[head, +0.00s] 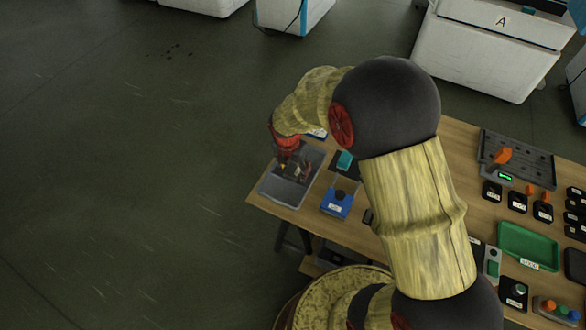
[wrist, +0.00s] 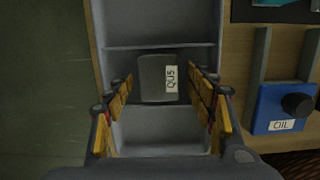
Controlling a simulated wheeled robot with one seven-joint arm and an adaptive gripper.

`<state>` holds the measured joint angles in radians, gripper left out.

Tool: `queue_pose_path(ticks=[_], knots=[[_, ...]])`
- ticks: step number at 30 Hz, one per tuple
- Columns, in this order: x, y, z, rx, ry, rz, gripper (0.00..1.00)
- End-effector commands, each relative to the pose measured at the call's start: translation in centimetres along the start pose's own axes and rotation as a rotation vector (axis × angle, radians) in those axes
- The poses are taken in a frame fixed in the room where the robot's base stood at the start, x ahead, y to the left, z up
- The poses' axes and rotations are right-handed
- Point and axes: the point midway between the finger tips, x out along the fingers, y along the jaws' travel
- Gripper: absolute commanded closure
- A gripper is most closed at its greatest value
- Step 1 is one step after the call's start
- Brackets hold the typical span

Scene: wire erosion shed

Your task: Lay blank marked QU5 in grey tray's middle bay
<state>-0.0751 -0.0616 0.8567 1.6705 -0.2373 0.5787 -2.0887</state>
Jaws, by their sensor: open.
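The dark grey blank with the white QU5 label (wrist: 158,78) lies flat in the middle bay of the grey tray (wrist: 158,47), between two dividers in the wrist view. My gripper (wrist: 162,80) is open above it, one finger on each side, with visible gaps between the fingers and the blank. The bays above and below it in the wrist view look empty. In the head view my gripper (head: 291,168) is over the tray (head: 284,193), at the table's left end; the blank cannot be made out clearly there.
A blue OIL holder with a black knob (wrist: 296,105) stands right of the tray; it also shows in the head view (head: 337,203). A green tray (head: 527,246), a dark rack (head: 517,158) and several small black labelled boxes are further right. Open floor lies left of the table.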

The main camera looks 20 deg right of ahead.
Motion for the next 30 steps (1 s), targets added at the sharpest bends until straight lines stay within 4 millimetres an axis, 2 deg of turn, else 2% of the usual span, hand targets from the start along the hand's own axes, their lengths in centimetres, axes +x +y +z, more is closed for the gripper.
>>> queue_pose_path(ticks=[5,15,18,24,26,29,30], knots=[[-2.5,0.1,0.2,0.0,-0.003,0.003,0.45],[-9.4,0.1,0.2,0.0,-0.003,0.003,0.45],[-10.9,0.1,0.1,0.0,-0.002,0.003,0.45],[-12.4,0.0,0.1,0.008,-0.003,0.003,0.45],[-13.0,-0.1,0.1,0.037,-0.005,0.008,0.45],[-15.2,-0.7,0.2,0.159,-0.013,0.028,0.45],[-16.4,-1.1,0.2,0.235,-0.017,0.041,0.45]])
